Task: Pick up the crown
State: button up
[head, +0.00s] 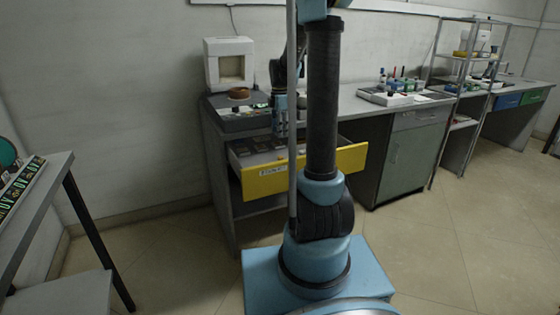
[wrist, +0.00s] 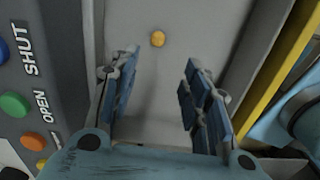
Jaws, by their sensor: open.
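A small round gold piece, likely the crown (wrist: 158,39), lies on a grey surface that looks like the floor of the open drawer. In the wrist view it sits beyond my fingertips, near the top centre. My gripper (wrist: 160,68) is open, with its blue padded fingers apart and nothing between them. The gold piece is ahead of the gap and not touched. The drawer has a yellow front (head: 262,181).
A control panel (wrist: 38,105) with SHUT and OPEN labels and coloured buttons is close on the left of my gripper. The yellow drawer front is on the right. A white box (head: 229,46) and a brown round item (head: 239,93) are on the bench. Floor in front is clear.

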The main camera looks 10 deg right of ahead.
send_over(280, 156)
jog(key=f, duration=0.7)
jog(key=shift+s+a+f, duration=0.1)
jog(key=shift+s, duration=0.2)
jog(key=f, duration=0.4)
jog(key=shift+w+d, duration=0.2)
jog(key=shift+w, duration=0.15)
jog(key=shift+f, duration=0.65)
jog(key=c, duration=0.8)
